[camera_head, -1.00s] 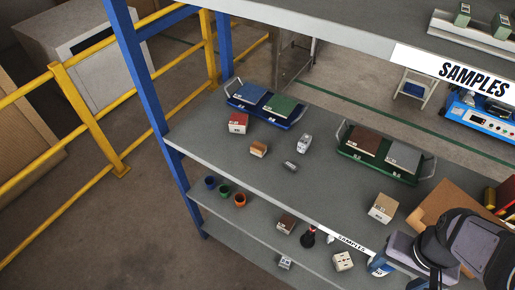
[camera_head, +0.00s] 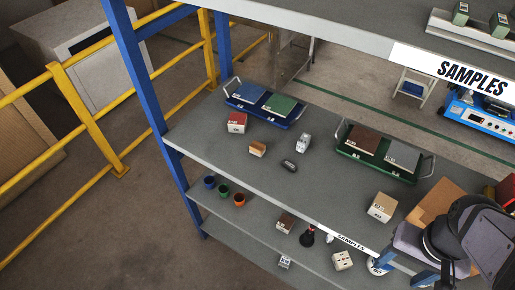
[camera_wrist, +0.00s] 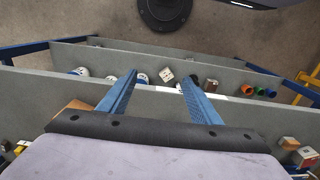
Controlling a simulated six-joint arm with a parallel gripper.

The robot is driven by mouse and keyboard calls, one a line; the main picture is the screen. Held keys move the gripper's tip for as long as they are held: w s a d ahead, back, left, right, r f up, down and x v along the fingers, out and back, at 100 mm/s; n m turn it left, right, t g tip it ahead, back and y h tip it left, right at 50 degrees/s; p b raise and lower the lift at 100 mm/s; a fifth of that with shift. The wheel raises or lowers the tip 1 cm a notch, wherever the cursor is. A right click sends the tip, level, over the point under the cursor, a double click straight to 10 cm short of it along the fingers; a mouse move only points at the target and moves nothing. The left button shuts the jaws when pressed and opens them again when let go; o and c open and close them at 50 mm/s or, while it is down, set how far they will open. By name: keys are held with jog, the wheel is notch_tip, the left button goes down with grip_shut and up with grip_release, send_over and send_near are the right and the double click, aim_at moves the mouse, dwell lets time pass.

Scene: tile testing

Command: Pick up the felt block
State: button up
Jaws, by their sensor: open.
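I cannot tell for certain which block is felt. A small dark grey block with rounded edges (camera_head: 289,165) lies on the middle shelf, in front of a light grey block (camera_head: 303,143) and right of a tan-orange block (camera_head: 257,150). My gripper (camera_wrist: 158,76) has two blue fingers spread wide apart in the wrist view, with nothing held between them. The wrist view looks over the shelf edges; a speckled white block (camera_wrist: 167,76) shows beyond the fingers. In the head view my gripper is at the lower right, well apart from the dark grey block.
A blue tray (camera_head: 250,116) and a green tray (camera_head: 376,165) hold tiles on the middle shelf. A red block (camera_head: 237,123) and a beige block (camera_head: 381,207) stand there too. Cups (camera_head: 223,191) and small items sit on the lower shelf. The upper shelf (camera_head: 330,28) overhangs the back.

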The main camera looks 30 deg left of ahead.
jog(key=w+a+r+n+t+y+b, duration=0.2)
jog(key=w+a+n+t+y+b, duration=0.4)
jog(key=w+a, duration=1.45)
jog(key=w+a+r+m+t+b, duration=0.1)
jog(key=w+a+r+t+b, duration=0.1)
jog(key=a, duration=0.4)
jog(key=w+a+r+t+b, duration=0.1)
jog(key=w+a+t+b, duration=0.15)
jog(key=a, duration=0.35)
jog(key=m+t+h+b, duration=0.5)
jog(key=t+b, duration=0.2)
jog(key=b, duration=0.3)
send_over(255, 149)
jog(key=s, duration=0.5)
notch_tip(255, 149, down, 4)
jog(key=shift+h, duration=0.5)
jog(key=f, duration=0.9)
jog(key=shift+s+a+f, duration=0.2)
jog(key=shift+s+f, duration=0.1)
jog(key=shift+s, duration=0.05)
jog(key=shift+w+d+f+p, duration=0.1)
jog(key=shift+w+p, duration=0.75)
jog(key=shift+w, duration=1)
jog(key=shift+w+d+p, duration=0.1)
jog(key=shift+w+p, duration=0.75)
jog(key=shift+w, duration=1)
jog(key=shift+c, duration=0.6)
